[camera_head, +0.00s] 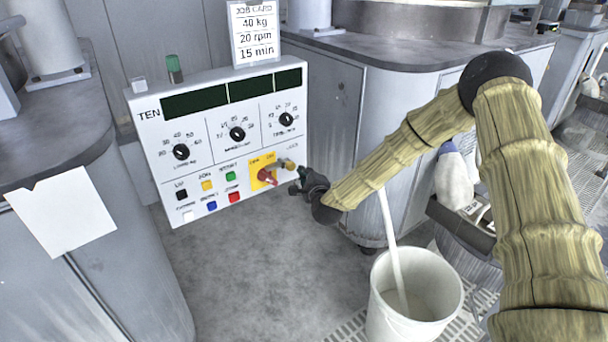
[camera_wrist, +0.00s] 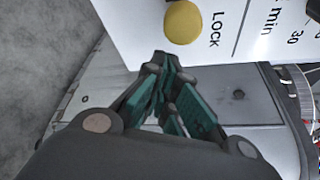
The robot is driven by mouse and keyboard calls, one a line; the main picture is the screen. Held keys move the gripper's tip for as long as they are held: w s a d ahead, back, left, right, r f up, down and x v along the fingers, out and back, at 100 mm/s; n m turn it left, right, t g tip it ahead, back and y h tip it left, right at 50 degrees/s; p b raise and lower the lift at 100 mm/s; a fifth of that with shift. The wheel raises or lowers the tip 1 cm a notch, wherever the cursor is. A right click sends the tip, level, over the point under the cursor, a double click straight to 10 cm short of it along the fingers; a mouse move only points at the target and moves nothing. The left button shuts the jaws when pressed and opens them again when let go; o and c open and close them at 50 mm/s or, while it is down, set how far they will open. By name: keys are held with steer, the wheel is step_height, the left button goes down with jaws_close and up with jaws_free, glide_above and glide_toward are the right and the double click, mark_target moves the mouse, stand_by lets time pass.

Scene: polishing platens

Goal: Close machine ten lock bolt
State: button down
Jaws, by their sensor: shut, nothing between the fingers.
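The control panel marked TEN (camera_head: 215,140) faces me, with a yellow switch plate (camera_head: 257,184) at its lower right. A red switch handle (camera_head: 267,177) sits on that plate. The lock bolt (camera_head: 281,163), a small grey and brass piece, lies beside the handle at the plate's upper right. In the wrist view its round brass-yellow knob (camera_wrist: 183,22) shows beside the word LOCK. My gripper (camera_head: 298,184) is just right of the bolt, in front of the panel's right edge. In the wrist view my gripper (camera_wrist: 169,66) is shut and empty, its tips apart from the knob in the picture.
A job card (camera_head: 254,34) stands above the panel. A white bucket (camera_head: 383,311) with a pale pole stands on the floor below my arm. Grey machine cabinets (camera_head: 385,120) stand behind and at left.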

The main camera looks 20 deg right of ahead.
steer(key=s+d, duration=0.2)
steer(key=s, duration=0.7)
steer(key=s+a+f+n+g+y, duration=0.1)
steer(key=s+a+f+n+g, duration=0.35)
steer(key=s+f, duration=0.55)
steer(key=s+a+f+n+g+y, duration=0.1)
steer(key=s+a+f+n+g, duration=0.2)
steer(key=s+f+n, duration=0.45)
steer(key=s+d+f+n+g+h, duration=0.1)
steer(key=s+d+f+n+g, duration=0.2)
steer(key=s, duration=0.8)
steer(key=s+f+n+g, duration=0.3)
steer(key=s+f+n, duration=0.1)
steer(key=s, duration=0.7)
steer(key=s+d+f+n+g+h, duration=0.1)
steer(key=s+d+f+n+g, duration=0.2)
steer(key=s, duration=0.8)
step_height(320, 180, up, 21)
steer(key=a+p, duration=0.1)
steer(key=p, duration=2.2)
steer(key=shift+s+r+n, duration=0.2)
steer(key=shift+s+n, duration=0.1)
